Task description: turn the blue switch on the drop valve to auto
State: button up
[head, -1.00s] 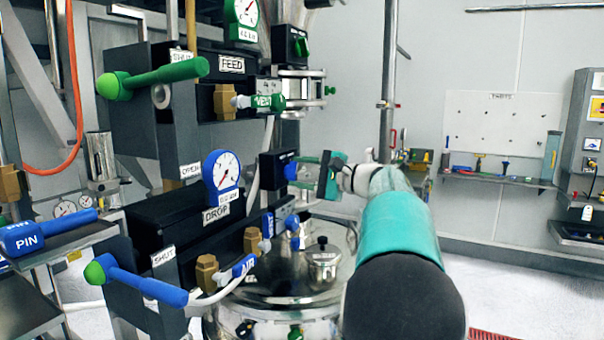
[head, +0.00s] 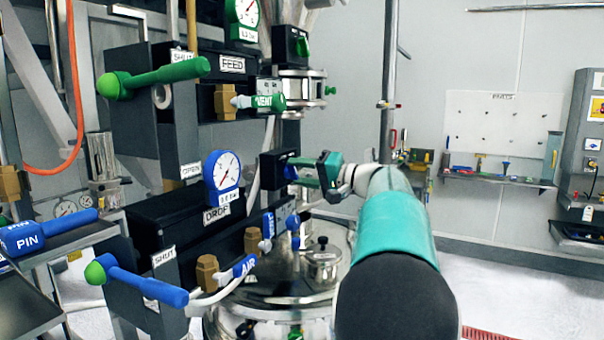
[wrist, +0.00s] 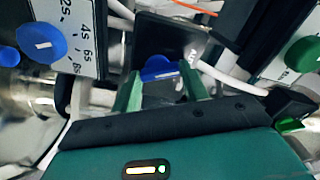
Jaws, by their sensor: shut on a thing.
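The blue switch (head: 290,169) sits on a small black box (head: 272,168) on the drop valve, right of the blue-rimmed gauge in the head view. In the wrist view the blue switch (wrist: 158,68) lies between the two green fingers of my gripper (wrist: 160,88). My gripper (head: 303,170) reaches it from the right and is shut on it.
The blue gauge (head: 222,171) and the DROP label (head: 217,215) are left of the switch. Blue valve handles (head: 268,232) and a shiny steel vessel lid (head: 285,285) lie below. The green-handled FEED valve (head: 160,77) is above. The floor on the right is clear.

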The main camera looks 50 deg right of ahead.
jog(key=shift+f+n, duration=0.1)
jog(key=shift+n, duration=0.3)
jog(key=o, duration=1)
jog(key=shift+s, duration=0.15)
jog(key=v, duration=1.3)
jog(key=shift+s, duration=0.25)
jog(key=shift+s+d, duration=0.1)
jog(key=shift+d, duration=0.05)
